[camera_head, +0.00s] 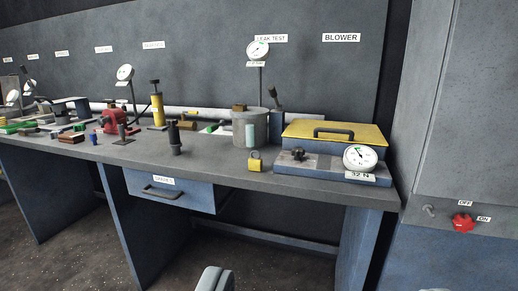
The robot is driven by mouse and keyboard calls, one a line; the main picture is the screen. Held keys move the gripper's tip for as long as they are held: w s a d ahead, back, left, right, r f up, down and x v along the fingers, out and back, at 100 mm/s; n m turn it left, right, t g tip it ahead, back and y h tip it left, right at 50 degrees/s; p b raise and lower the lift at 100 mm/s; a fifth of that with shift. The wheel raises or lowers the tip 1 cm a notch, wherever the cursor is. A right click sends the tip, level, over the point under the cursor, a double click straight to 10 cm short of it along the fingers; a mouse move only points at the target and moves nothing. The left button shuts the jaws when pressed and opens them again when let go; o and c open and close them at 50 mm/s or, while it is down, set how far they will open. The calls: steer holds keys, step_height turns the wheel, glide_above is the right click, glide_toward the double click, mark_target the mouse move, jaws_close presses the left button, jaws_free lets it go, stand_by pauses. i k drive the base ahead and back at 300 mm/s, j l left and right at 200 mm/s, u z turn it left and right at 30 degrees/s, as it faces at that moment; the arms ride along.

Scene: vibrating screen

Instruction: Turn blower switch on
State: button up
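A red knob (463,223) sits on the grey and blue cabinet at the right, with an OFF label (465,203) above it and an ON label (484,218) to its right. Which way the knob is set is too small to tell. A BLOWER label (341,37) is on the wall panel above the bench's right end, left of the cabinet. A pale grey part (214,279) at the bottom edge looks like part of my gripper, and it is well away from the knob. The picture cuts it off, and no closed grip on anything shows.
A small metal lever (429,209) is left of the knob. The bench (240,184) carries a yellow-lidded blue box (300,133), a round gauge (360,157), a padlock (255,162) and a grey pot (250,125). A drawer (170,190) hangs below. Dark floor (70,255) is open in front.

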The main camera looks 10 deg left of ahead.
mark_target(298, 153)
steer(key=i+j+z, duration=0.3)
steer(key=i+j, duration=0.45)
